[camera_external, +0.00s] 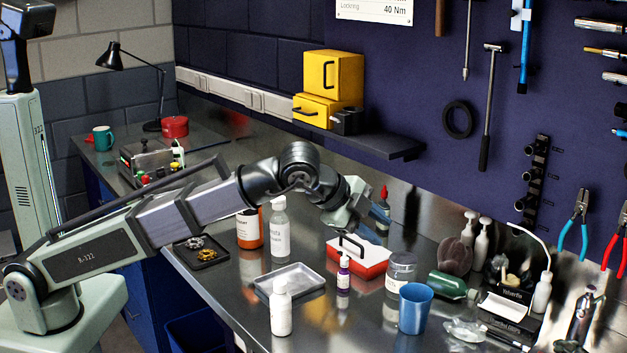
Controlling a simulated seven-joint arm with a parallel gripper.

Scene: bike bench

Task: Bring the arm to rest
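My arm reaches from its base at the lower left across the steel bench.
An empty metal tray (290,279), white bottles (281,312), a blue cup (413,308), a clear jar (401,270) and a green bottle (451,286) crowd the bench front. A dark shelf (375,144) with yellow boxes (333,76) juts out behind the arm. Tools hang on the blue wall.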

